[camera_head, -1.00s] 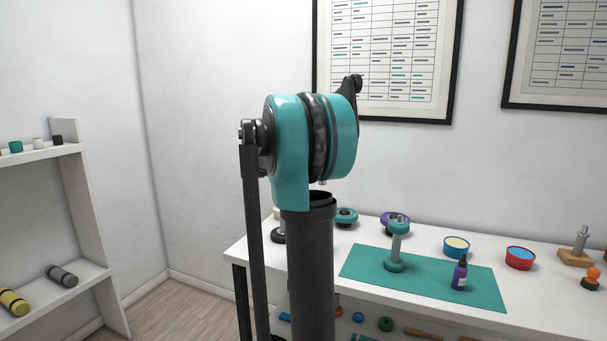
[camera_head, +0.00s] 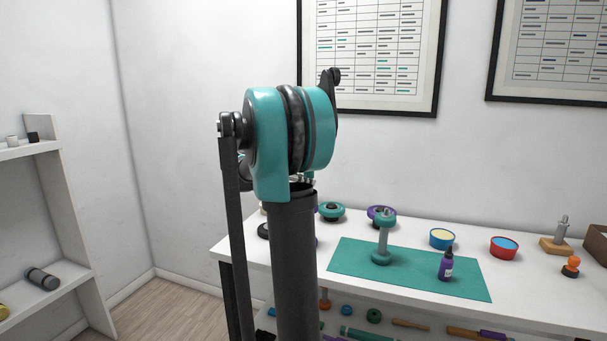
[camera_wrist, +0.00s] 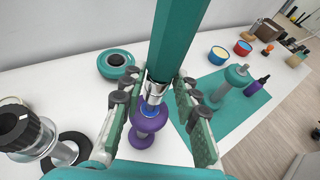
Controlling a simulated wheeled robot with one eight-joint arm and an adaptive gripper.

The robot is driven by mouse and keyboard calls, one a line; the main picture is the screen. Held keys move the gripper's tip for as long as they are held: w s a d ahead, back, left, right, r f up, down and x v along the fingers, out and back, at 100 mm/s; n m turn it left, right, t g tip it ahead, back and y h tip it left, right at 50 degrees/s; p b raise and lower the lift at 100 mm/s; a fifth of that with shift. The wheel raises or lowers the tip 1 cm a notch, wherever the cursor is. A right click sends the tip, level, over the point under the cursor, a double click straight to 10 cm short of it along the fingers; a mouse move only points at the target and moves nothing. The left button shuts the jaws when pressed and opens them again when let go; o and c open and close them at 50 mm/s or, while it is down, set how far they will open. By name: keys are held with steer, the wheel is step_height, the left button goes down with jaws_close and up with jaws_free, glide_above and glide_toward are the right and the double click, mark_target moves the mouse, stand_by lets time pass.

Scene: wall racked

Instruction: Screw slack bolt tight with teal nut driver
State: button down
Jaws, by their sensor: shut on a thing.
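In the wrist view, my gripper (camera_wrist: 158,88) is shut on the teal nut driver (camera_wrist: 180,42), its long handle rising to the top of the picture. The driver's metal shaft (camera_wrist: 155,91) shows between the green-padded fingers. Below it, a purple stand (camera_wrist: 147,124) with a blue ring at its top is on the white table; I cannot tell whether the driver touches it. My gripper is hidden behind my arm in the head view.
A purple bottle (camera_head: 446,266) stands on the teal mat (camera_head: 350,268). Blue (camera_head: 441,239) and red (camera_head: 504,247) bowls are at right. A teal ring (camera_wrist: 117,65) and a black-and-clear jar-like object (camera_wrist: 25,132) flank the purple stand. A tool shelf is below the table.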

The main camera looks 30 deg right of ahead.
steer(key=shift+f, duration=0.25)
steer(key=shift+f, duration=1.7)
steer(key=c, duration=1.6)
jaws_free()
steer(key=shift+c, duration=0.2)
jaws_close()
steer(key=shift+r, duration=0.1)
